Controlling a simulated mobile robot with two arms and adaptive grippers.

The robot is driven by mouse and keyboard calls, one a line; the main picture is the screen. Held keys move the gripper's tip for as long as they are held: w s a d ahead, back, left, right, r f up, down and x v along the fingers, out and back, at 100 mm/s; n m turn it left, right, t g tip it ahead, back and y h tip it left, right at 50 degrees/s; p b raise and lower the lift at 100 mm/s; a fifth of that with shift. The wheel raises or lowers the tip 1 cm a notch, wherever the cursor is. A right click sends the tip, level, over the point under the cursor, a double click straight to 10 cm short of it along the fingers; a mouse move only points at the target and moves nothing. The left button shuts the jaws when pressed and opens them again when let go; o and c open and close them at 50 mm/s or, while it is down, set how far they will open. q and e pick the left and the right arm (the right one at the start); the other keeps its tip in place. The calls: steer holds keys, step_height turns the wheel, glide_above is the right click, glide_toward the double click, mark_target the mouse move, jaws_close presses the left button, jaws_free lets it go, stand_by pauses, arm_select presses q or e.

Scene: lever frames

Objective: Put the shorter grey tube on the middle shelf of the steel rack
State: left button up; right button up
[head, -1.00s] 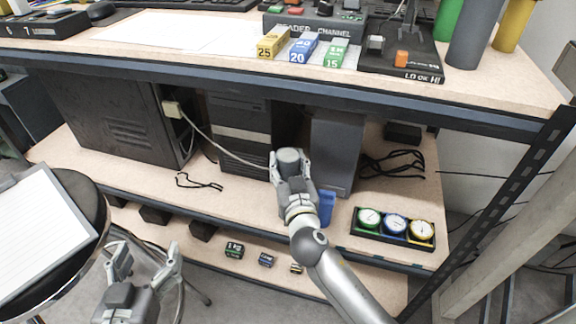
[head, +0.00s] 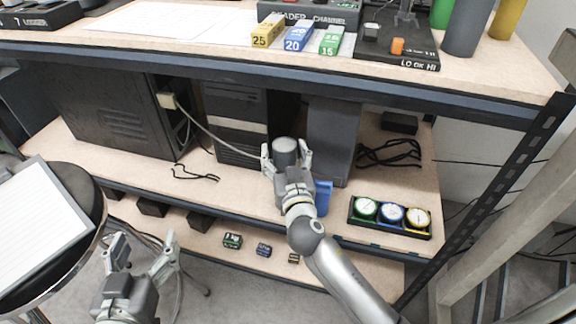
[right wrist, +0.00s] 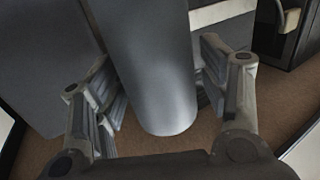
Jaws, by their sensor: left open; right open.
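A grey tube (head: 285,146) stands upright on the middle shelf (head: 245,192) of the steel rack, in front of the computer cases. My right gripper (head: 286,158) is open, with a finger on each side of the tube. In the right wrist view the tube (right wrist: 155,70) is between the spread fingers, with gaps beside it, and its lower end appears to meet the brown shelf. Another grey tube (head: 466,25) stands on the worktop at the upper right. My left gripper (head: 143,250) is open and empty at the lower left, in front of the rack.
A black tower (head: 236,115) and a grey case (head: 333,135) stand behind the tube. A blue item (head: 323,198) is just right of my right gripper. A gauge tray (head: 390,216) and a cable (head: 390,153) lie to the right. Free shelf lies left of the tube.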

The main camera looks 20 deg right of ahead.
steer(key=shift+s, duration=0.3)
steer(key=s, duration=0.4)
steer(key=s+a, duration=0.1)
steer(key=s, duration=0.1)
steer(key=shift+s, duration=0.15)
arm_select(q)
steer(key=shift+w+d+r+t, duration=0.1)
steer(key=shift+r+t, duration=0.15)
steer(key=shift+r, duration=0.15)
steer(key=shift+w+d+r+t, duration=0.1)
steer(key=shift+r+t, duration=0.15)
steer(key=shift+r, duration=0.1)
arm_select(e)
steer(key=s+a+r+n+g+y, duration=0.1)
steer(key=s+n+y, duration=0.3)
steer(key=s, duration=0.5)
steer(key=shift+a+r+y, duration=0.5)
steer(key=shift+r+y, duration=0.2)
steer(key=shift+y, duration=0.3)
